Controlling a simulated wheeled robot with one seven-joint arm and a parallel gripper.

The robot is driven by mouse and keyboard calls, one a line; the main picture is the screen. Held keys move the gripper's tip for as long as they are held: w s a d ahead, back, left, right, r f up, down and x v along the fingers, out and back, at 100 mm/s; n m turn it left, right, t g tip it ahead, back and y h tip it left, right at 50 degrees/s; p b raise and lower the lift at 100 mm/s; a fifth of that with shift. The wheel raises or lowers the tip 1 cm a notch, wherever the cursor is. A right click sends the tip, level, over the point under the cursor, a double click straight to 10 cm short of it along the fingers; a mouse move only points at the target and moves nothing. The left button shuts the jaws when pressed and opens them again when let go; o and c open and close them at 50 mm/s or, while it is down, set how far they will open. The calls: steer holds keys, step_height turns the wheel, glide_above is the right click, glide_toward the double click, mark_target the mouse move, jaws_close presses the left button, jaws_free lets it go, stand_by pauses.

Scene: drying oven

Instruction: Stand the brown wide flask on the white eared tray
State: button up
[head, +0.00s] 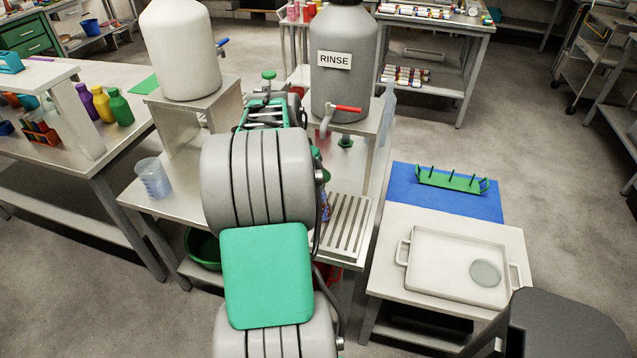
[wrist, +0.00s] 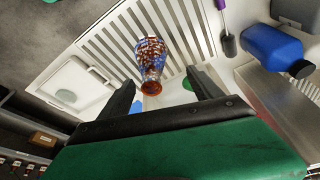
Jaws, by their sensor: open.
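The brown wide flask (wrist: 152,52) has a mottled brown and blue body and an amber rim. It is on a slatted drain board in the wrist view. My gripper (wrist: 160,79) is open, with its two dark fingers either side of the flask's rim end in the picture. I cannot tell whether they touch it. In the head view my arm hides most of the flask; a small mottled patch (head: 325,207) shows beside the arm. The white eared tray (head: 425,240) lies on a low table at right, with a round glass dish (head: 485,272) on it.
A green rack (head: 452,181) sits on a blue mat (head: 402,192) behind the tray. The grey RINSE tank (head: 343,85) and a white tank (head: 180,50) stand near my arm. A blue bottle (wrist: 272,48) is right of the flask. The tray's left part is clear.

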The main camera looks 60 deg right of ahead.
mark_target(319, 199)
steer(key=shift+m, duration=0.4)
steer(key=s+d+f, duration=0.1)
steer(key=f, duration=0.1)
steer(key=d+f, duration=0.1)
steer(key=f, duration=0.2)
steer(key=s+d+f, duration=0.1)
steer(key=f, duration=0.1)
steer(key=shift+s+d+f, duration=0.35)
jaws_close()
